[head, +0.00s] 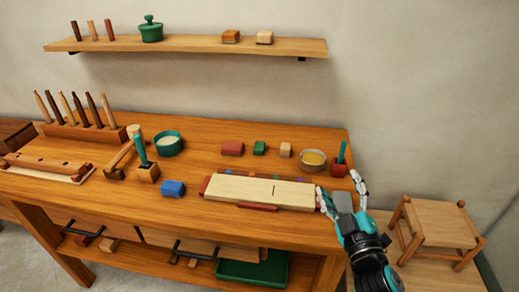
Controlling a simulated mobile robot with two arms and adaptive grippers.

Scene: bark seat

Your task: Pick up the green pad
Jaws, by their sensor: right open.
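A small green block (259,148), the thing that best fits the green pad, lies on the wooden workbench (215,169) between a red block and a cream block. My right gripper (343,194) is open over the bench's right end, to the right of and nearer than the green block, well apart from it. A grey block (343,202) shows between its fingers; I cannot tell whether they touch it. My left gripper is not in view.
A pale board (250,190) lies in front of the red block (232,148) and cream block (285,150). A bowl of yellow stuff (312,160) and a red block with a green handle (339,168) stand right of them. A stool (438,222) stands at right.

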